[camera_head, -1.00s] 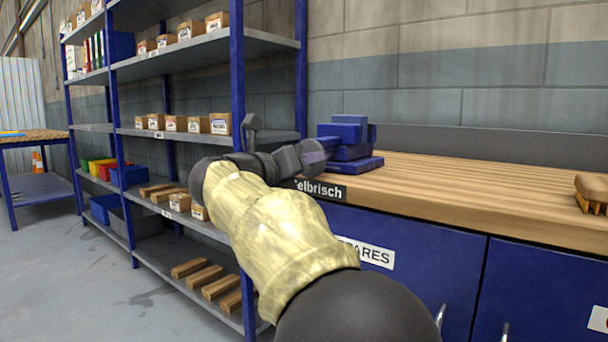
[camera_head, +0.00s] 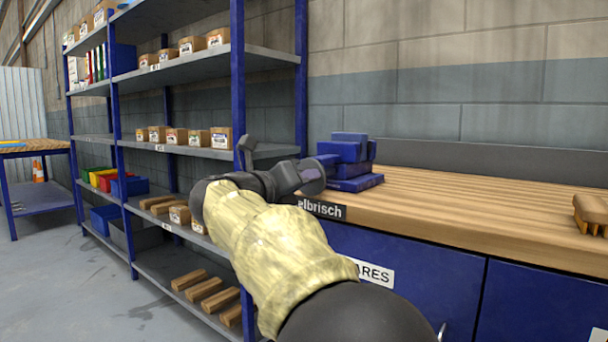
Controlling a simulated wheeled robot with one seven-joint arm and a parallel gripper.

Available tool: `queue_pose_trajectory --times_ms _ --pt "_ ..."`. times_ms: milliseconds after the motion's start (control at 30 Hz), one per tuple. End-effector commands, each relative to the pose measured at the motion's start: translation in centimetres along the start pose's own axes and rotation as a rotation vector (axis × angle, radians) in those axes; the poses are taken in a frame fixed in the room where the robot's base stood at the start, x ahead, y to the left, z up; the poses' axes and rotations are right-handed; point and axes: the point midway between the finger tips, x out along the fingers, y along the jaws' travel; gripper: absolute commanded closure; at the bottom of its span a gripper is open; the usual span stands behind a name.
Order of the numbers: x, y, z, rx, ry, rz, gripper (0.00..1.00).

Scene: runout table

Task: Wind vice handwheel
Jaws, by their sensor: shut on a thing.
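The blue vice (camera_head: 350,160) stands on the left end of the wooden workbench (camera_head: 460,205). My arm, in a pale yellow sleeve, reaches up from the bottom of the picture to the vice's left side. My gripper (camera_head: 312,176) is dark grey and sits right at the vice's left end, at the bench's front left corner. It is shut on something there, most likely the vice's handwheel. The handwheel and my fingertips are hidden behind the gripper and wrist, so I cannot make out the grip itself.
A blue-posted shelf rack (camera_head: 238,90) with cardboard boxes, coloured bins and wooden blocks stands close on the left of my arm. A wooden brush (camera_head: 591,212) lies at the bench's right. Blue cabinet doors (camera_head: 405,265) are below. The middle of the benchtop is clear.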

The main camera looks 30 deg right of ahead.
Motion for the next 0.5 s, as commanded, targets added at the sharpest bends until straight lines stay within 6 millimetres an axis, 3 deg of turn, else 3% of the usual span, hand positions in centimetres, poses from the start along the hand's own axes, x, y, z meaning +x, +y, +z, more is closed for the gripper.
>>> queue_pose_trajectory --times_ms 233,500 --pt "-0.02 -0.27 0.63 -0.137 -0.001 0.001 1.00" --pt "-0.02 -0.13 0.45 -0.149 -0.002 0.001 1.00"
